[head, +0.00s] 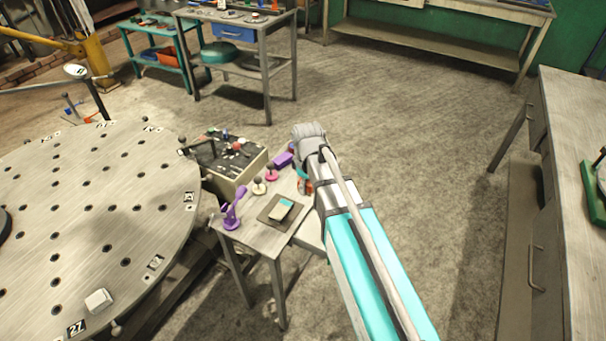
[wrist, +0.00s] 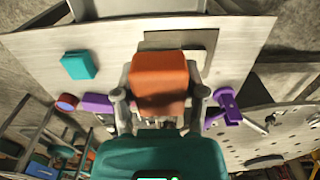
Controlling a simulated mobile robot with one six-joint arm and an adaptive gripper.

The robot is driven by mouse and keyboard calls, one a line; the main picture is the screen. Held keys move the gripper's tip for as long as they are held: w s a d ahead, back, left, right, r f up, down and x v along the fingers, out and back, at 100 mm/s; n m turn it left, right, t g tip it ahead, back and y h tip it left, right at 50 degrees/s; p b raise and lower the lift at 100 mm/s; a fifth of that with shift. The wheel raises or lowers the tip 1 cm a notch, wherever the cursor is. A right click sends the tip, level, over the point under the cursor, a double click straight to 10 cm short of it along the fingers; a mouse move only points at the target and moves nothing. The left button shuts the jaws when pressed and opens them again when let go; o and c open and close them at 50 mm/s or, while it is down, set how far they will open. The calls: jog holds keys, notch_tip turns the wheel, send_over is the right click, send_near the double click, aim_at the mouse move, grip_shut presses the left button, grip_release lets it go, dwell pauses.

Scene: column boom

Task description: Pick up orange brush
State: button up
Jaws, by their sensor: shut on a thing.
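The orange brush (wrist: 160,80) shows in the wrist view as a blocky orange body between the two fingers of my gripper (wrist: 158,108). The fingers are shut on its sides. It is in front of the small light table (wrist: 115,45), and I cannot tell how far it is from the tabletop. In the head view, my arm hides most of the gripper. A small orange-red patch (head: 305,186) shows beside the arm, but I cannot tell if it is the brush.
The small table (head: 262,240) carries a dark plate (head: 268,217) with a pale block, a purple stand (head: 231,212) and small knobs. A teal block (wrist: 78,65) lies on it. A round perforated table (head: 90,190) stands left, a workbench (head: 570,110) right.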

aim_at(307, 186)
jog(key=shift+s+d+r+p, duration=0.2)
jog(key=shift+s+r, duration=0.1)
jog(key=shift+s, duration=0.35)
jog(key=shift+s+d+r+p, duration=0.15)
jog(key=shift+s+r, duration=0.1)
jog(key=shift+s, duration=0.35)
jog(key=shift+a, duration=0.1)
jog(key=o, duration=0.6)
jog(key=c, duration=0.5)
jog(key=shift+o, duration=0.2)
